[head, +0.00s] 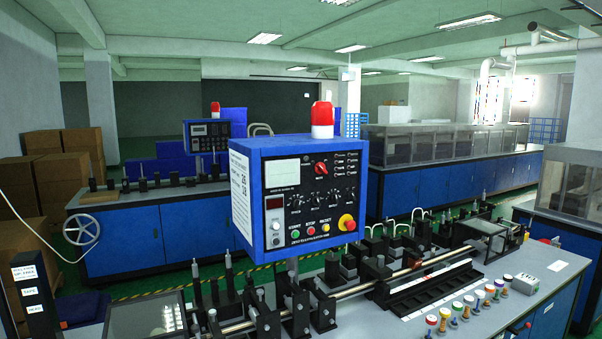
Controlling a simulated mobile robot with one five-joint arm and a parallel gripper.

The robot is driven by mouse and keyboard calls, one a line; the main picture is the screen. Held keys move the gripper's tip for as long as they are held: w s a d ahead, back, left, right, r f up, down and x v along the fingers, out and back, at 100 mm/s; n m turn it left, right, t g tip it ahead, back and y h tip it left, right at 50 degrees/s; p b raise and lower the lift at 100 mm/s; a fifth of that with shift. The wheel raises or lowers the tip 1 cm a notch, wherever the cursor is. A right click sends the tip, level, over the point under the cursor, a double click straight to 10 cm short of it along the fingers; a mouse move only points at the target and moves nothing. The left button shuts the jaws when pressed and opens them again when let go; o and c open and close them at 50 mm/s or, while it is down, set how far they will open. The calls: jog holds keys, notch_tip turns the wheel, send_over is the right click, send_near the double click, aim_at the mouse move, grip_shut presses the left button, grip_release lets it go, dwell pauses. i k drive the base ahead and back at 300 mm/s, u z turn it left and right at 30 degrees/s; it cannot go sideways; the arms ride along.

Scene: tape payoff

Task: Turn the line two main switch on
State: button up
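A blue control box (259,158) stands on a post above the near machine bench, facing me. Its black panel carries a red rotary knob (320,168) at the top and a larger red knob on a yellow base (346,222) at the lower right. The panel also has several black dials, a small red display (274,203) and coloured push buttons (310,233). The lettering is too small to read, so I cannot tell which control is the line two main switch or how it is set. My gripper is not in view.
The near bench (470,318) carries rods, clamps and several coloured-top pegs. A second console (206,136) stands behind on the left, near a white handwheel (81,229). Cardboard boxes (40,195) are stacked at far left. A labelled black post (33,299) stands at lower left.

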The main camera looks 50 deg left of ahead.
aim_at(320, 167)
jog(key=u, duration=2.1)
jog(key=i, duration=0.1)
jog(key=u, duration=0.75)
